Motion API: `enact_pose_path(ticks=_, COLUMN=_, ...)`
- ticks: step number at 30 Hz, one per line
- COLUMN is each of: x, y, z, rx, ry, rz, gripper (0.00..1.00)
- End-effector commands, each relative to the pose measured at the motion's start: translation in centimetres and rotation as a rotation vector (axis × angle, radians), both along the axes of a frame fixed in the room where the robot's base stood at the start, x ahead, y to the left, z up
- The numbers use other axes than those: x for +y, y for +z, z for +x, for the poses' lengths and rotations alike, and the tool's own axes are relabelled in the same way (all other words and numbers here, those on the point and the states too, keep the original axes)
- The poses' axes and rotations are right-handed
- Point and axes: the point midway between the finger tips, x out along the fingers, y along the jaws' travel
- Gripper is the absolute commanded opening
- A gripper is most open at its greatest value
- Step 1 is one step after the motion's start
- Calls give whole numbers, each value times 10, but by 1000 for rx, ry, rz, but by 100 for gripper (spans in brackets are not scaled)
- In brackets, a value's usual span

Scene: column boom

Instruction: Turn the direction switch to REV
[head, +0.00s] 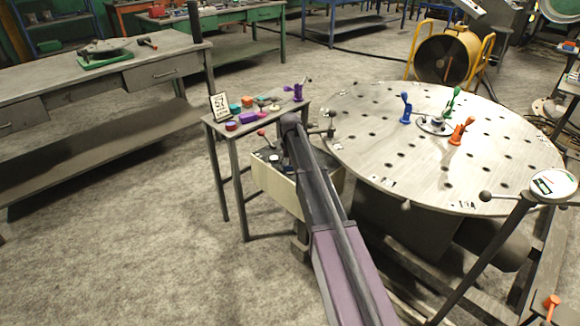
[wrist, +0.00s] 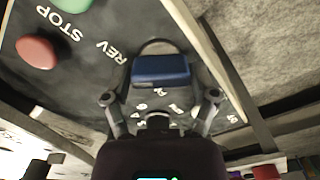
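The direction switch is a blue bar-shaped knob (wrist: 160,70) on a grey round base, set in a dark panel (wrist: 95,75). The white REV label (wrist: 113,51) is to its upper left. The bar lies nearly level across the wrist view. My gripper (wrist: 161,98) is open, with one finger low on each side of the knob; I cannot tell whether either finger touches it. In the head view the beige control box (head: 274,187) stands below the end of my arm. The arm hides much of its top, the switch and my gripper.
A red button (wrist: 36,52) by the STOP label and a green button (wrist: 72,4) are at the panel's left. White dial marks are partly hidden behind my gripper. A small table (head: 213,119) with coloured items stands left of my arm, a round perforated table (head: 400,155) right.

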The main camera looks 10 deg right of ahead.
Motion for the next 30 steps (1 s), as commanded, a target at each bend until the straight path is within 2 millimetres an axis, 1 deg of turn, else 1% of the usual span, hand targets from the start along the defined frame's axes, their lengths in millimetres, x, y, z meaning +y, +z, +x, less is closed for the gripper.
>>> enact_pose_path(ticks=19, x=1, y=0, z=0, rx=0, ry=18, rz=0, gripper=100)
enact_pose_path(ticks=25, x=1, y=0, z=0, rx=0, ry=78, rz=0, gripper=100)
enact_pose_path(ticks=30, x=1, y=0, z=0, rx=0, ry=169, rz=0, gripper=100)
